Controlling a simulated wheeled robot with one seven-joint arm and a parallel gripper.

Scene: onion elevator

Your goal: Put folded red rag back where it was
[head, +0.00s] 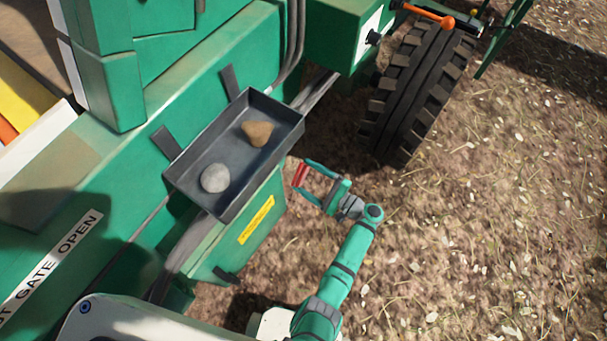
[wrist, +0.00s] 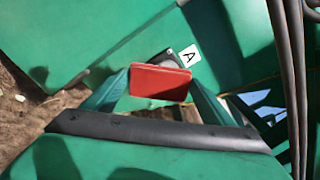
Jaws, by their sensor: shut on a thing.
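My gripper (head: 301,177) is shut on the folded red rag (head: 298,174), just right of the tray's right end in the head view. The rag is a small flat red pad held between the two green fingers. I cannot tell the rag's exact height against the tray rim.
The tray holds a round grey stone (head: 214,178) and a brown lump (head: 257,133). A large black tyre (head: 420,95) stands behind my gripper. The straw-strewn ground (head: 500,220) on the right is open.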

